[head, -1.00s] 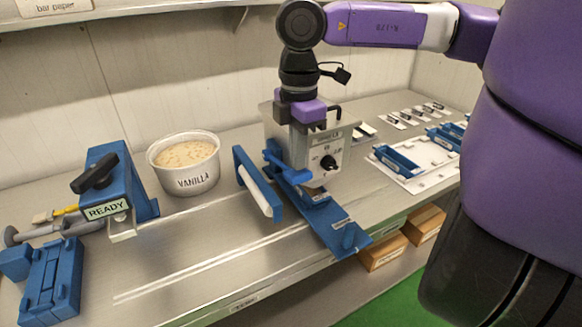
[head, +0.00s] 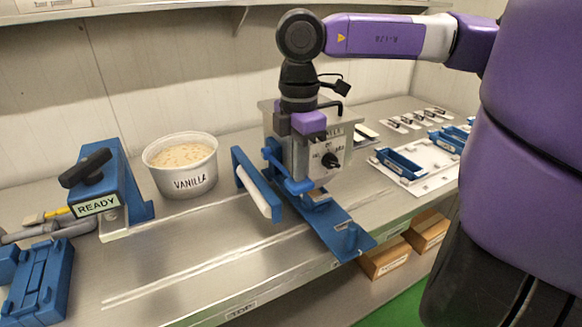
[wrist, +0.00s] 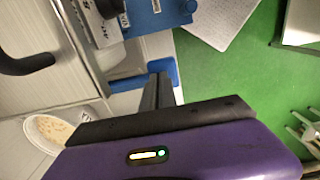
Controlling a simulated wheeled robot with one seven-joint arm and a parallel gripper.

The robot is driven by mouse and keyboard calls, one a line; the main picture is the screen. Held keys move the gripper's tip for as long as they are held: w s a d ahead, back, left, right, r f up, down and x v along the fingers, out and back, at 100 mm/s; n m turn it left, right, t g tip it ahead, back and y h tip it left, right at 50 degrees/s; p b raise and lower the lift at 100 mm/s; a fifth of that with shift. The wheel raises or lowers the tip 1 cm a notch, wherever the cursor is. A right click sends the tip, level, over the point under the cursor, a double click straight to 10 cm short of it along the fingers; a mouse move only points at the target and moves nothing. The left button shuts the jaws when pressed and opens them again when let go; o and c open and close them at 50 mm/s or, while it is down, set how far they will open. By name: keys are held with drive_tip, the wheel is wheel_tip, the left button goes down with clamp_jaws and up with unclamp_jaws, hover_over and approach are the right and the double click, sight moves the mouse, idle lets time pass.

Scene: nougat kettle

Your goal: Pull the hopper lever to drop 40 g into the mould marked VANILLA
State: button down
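A metal hopper box (head: 345,150) with a black dial and a partly covered label stands on the bench in the head view. A black bent handle (head: 337,108) rises at its top; a black curved bar shows in the wrist view (wrist: 28,63), which may be the same handle. My gripper (head: 300,182) points down in front of the hopper's left side, above blue fittings. In the wrist view its dark fingers (wrist: 158,85) are together, with nothing seen between them. Blue moulds (head: 400,163) sit at the right; I cannot read a VANILLA mark on them.
A white tub marked VANILLA (head: 193,183) stands left of the hopper. A blue stand with a READY sign (head: 97,206) is further left. A blue frame with a white roller (head: 262,193) and a blue slide (head: 340,228) reach forward. The bench's front left-middle is clear.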

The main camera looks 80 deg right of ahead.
drive_tip(key=shift+f+b, duration=0.75)
drive_tip(key=shift+f, duration=0.05)
drive_tip(key=shift+f+b, duration=0.25)
drive_tip(key=shift+b, duration=0.35)
drive_tip(key=shift+r, duration=0.15)
wheel_tip(320, 180, up, 10)
drive_tip(key=p, duration=0.4)
idle(0.4)
drive_tip(key=shift+d, duration=0.1)
idle(0.4)
